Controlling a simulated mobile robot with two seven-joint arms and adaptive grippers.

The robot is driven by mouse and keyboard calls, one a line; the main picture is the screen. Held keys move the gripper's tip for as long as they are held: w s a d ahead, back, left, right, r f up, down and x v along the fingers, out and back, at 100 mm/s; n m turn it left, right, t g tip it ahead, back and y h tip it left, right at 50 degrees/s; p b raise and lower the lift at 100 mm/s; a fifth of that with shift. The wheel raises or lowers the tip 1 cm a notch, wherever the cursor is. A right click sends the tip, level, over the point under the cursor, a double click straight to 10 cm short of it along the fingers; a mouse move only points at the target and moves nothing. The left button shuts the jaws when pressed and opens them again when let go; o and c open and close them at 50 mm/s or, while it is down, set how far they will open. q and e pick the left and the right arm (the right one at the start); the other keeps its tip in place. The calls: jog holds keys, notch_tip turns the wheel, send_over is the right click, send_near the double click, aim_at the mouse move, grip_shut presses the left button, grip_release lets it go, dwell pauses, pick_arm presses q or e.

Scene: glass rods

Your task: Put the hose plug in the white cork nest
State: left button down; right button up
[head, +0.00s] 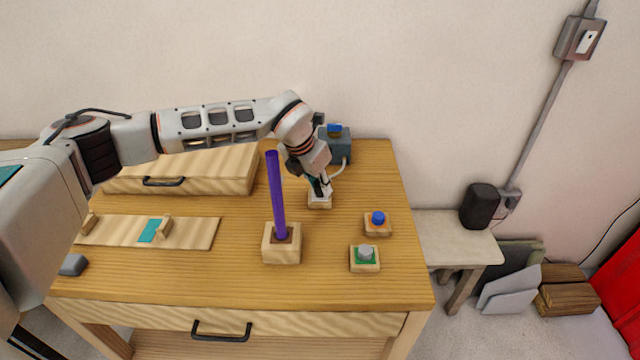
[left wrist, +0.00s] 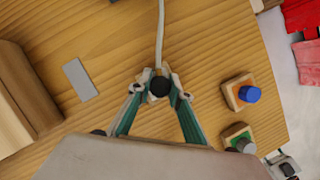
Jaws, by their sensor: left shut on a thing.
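My left gripper (head: 321,189) is shut on the hose plug, low over the right half of the table. In the left wrist view the hose plug (left wrist: 159,86) is a dark round end between the fingertips, with a pale hose running up from it. A small wooden block (head: 319,203) with some white at its top, which looks like the white cork nest, is directly under the fingers in the head view. The fingers cover much of its top, so I cannot tell whether the plug is inside it or just above. My right gripper is not in view.
A purple rod (head: 277,198) stands upright in a wooden block (head: 282,252). Nests with a blue cork (head: 377,218) and a grey cork (head: 365,251) are at the right. A grey device (head: 335,146) is behind, and a wooden case (head: 190,170) at the left.

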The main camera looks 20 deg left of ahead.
pick_arm(q)
jog(key=shift+f, duration=0.3)
jog(key=c, duration=2.1)
grip_release()
jog(key=shift+c, duration=0.2)
jog(key=shift+p+v, duration=0.95)
jog(key=shift+v, duration=0.55)
jog(key=shift+p+v, duration=0.9)
jog(key=shift+v, duration=0.5)
jog(key=shift+p+v, duration=0.95)
jog(key=shift+v, duration=1.65)
jog(key=shift+d, duration=0.15)
